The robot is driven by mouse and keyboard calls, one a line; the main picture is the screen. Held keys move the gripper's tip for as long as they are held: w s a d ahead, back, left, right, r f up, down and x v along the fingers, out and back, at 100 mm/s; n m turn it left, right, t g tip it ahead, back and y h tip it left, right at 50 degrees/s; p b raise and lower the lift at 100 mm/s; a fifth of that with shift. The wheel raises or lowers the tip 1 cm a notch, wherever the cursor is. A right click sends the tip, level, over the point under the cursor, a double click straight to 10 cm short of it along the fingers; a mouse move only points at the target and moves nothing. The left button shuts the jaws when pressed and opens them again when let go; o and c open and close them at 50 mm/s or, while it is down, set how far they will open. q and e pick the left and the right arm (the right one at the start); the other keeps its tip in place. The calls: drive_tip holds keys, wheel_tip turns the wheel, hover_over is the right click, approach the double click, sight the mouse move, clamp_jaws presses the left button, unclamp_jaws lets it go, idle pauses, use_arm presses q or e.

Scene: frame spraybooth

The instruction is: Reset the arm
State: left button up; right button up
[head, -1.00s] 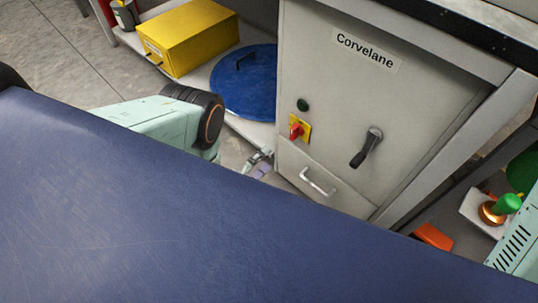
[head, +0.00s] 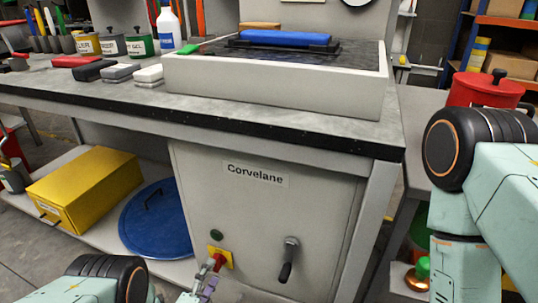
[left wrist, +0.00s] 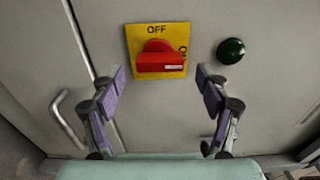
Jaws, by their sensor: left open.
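A red rotary switch (head: 218,261) on a yellow plate sits on the front of the grey cabinet (head: 265,215) marked "Corvelane". In the left wrist view the red knob (left wrist: 160,58) lies crosswise, with its white mark at the right, towards a partly hidden label; "OFF" reads above it. My left gripper (head: 203,287) is beside the switch in the head view. In the left wrist view its jaws (left wrist: 162,82) are open and empty, apart from the knob, with one finger on each side below the plate. My right arm shows at the right; its gripper is not visible.
A dark green button (head: 216,235) and a black handle (head: 288,260) are close to the switch. A yellow box (head: 85,188) and a blue lid (head: 155,220) lie on the low shelf. The workbench edge (head: 200,125) overhangs the cabinet. A red pot (head: 485,90) stands at right.

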use_arm(q)
drive_tip(key=shift+x, duration=1.1)
drive_tip(key=shift+s, duration=0.1)
